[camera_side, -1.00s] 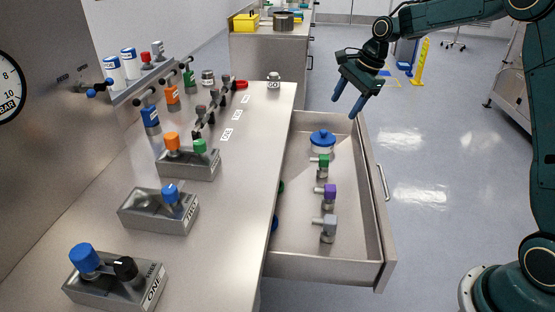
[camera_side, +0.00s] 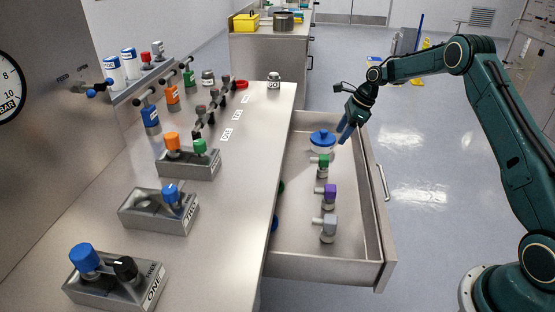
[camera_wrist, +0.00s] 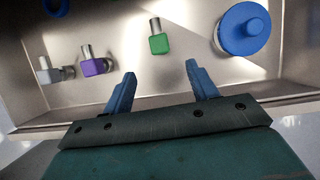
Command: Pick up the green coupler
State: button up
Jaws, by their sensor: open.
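The green coupler (camera_side: 323,160) stands in the open drawer, between the blue-lidded pot and the purple coupler. In the wrist view the green coupler (camera_wrist: 159,40) lies ahead of the fingertips, roughly between their lines, with a grey stub pointing away. My gripper (camera_side: 344,133) is above the drawer near the blue-lidded pot. In the wrist view its two blue fingers (camera_wrist: 160,70) are apart with nothing between them, and the coupler is not touched.
The blue-lidded pot (camera_side: 322,143) stands close behind the green coupler. The purple coupler (camera_side: 329,194) and the grey coupler (camera_side: 329,229) stand nearer the front. The drawer's right wall (camera_side: 371,205) rises beside them. The counter (camera_side: 240,200) borders the drawer's left.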

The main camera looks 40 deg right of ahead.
aim_at(326, 157)
jog(key=shift+x, duration=4.3)
jog(key=shift+f, duration=0.1)
jog(key=shift+x, duration=2.5)
grip_shut()
notch_tip(326, 157, up, 20)
jog(key=shift+s+a, duration=0.1)
